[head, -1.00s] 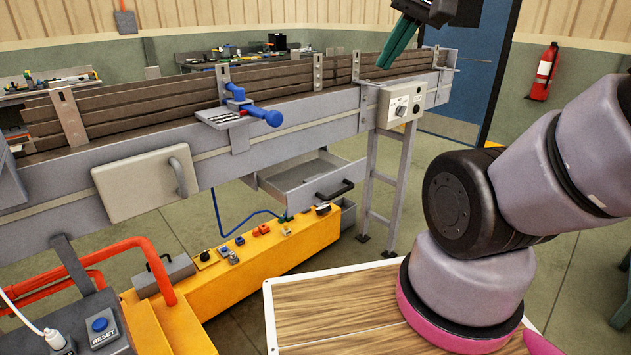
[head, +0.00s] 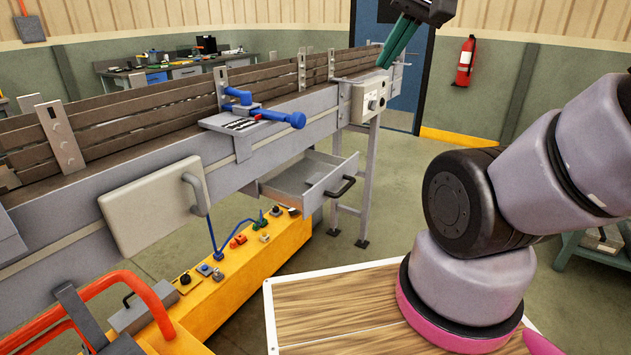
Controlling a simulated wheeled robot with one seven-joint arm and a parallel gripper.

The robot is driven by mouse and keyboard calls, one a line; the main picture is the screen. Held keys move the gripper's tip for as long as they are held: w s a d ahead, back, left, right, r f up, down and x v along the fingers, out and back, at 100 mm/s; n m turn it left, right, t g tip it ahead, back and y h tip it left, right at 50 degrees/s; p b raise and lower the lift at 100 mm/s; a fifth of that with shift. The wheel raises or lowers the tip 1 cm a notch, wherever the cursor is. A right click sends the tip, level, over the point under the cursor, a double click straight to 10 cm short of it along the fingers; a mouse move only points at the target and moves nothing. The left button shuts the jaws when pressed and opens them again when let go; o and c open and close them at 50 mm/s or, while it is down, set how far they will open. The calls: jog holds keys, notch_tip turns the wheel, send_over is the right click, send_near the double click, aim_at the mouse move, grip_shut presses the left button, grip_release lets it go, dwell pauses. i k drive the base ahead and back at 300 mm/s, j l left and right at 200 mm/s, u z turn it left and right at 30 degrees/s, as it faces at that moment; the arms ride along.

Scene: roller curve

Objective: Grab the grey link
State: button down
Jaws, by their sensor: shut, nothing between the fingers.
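My gripper (head: 390,52), with green fingers, hangs at the top of the head view in front of the far end of the conveyor. Its fingers are shut with nothing between them. I cannot make out the grey link for certain. Several small parts in black, blue, red and green sit on top of the yellow box (head: 215,300), but they are too small to name surely. A grey piece (head: 605,240) lies on a green-legged table at the right edge, partly hidden by my arm; I cannot tell what it is.
A long conveyor (head: 150,140) with a blue-handled fixture (head: 262,112) crosses the left and middle. An open drawer (head: 305,185) juts out below it. An orange rail (head: 60,315) stands at lower left. Clear floor lies right of the conveyor leg, toward the fire extinguisher (head: 465,62).

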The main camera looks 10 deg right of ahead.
aim_at(317, 177)
jog(key=i+l+z, duration=0.15)
jog(key=i+l, duration=1)
